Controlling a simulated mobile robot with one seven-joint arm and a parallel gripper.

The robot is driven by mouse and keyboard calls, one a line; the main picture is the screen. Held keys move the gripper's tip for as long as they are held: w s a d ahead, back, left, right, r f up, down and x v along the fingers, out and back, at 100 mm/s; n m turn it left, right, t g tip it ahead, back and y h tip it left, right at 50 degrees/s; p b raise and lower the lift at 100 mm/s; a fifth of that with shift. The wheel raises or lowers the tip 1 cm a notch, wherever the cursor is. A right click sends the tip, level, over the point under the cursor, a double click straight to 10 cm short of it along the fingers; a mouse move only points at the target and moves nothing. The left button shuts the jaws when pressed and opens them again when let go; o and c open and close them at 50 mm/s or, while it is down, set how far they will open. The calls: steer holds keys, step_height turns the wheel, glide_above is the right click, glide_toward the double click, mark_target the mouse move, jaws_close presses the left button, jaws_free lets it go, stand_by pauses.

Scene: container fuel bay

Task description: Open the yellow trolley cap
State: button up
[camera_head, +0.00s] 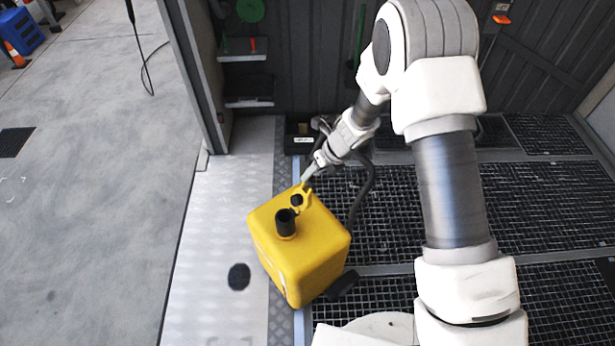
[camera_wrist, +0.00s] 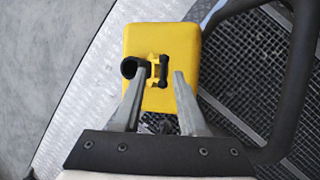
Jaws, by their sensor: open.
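The yellow trolley (camera_head: 318,262) is a boxy yellow tank near the middle of the head view. A black upright cylinder (camera_head: 286,223) stands on its top; I cannot tell whether this is the cap or an open neck. A smaller black fitting (camera_head: 297,200) sits behind it on a yellow mount. In the wrist view the tank (camera_wrist: 185,42) lies ahead, with the round black cylinder end (camera_wrist: 129,67) by the left finger and the black fitting (camera_wrist: 160,69) between the fingers. My gripper (camera_head: 305,182) is open and empty at the tank's far top edge. Contact cannot be told.
A black hose (camera_head: 369,187) curves just right of my gripper. A dark round spot (camera_head: 239,277) lies on the metal plate left of the trolley. Dark grating (camera_head: 400,215) covers the floor to the right. Shelves (camera_head: 247,102) stand behind; grey floor (camera_head: 100,200) is clear on the left.

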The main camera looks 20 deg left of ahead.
steer(key=p+v, duration=0.2)
steer(key=v, duration=0.9)
steer(key=shift+d+r, duration=0.2)
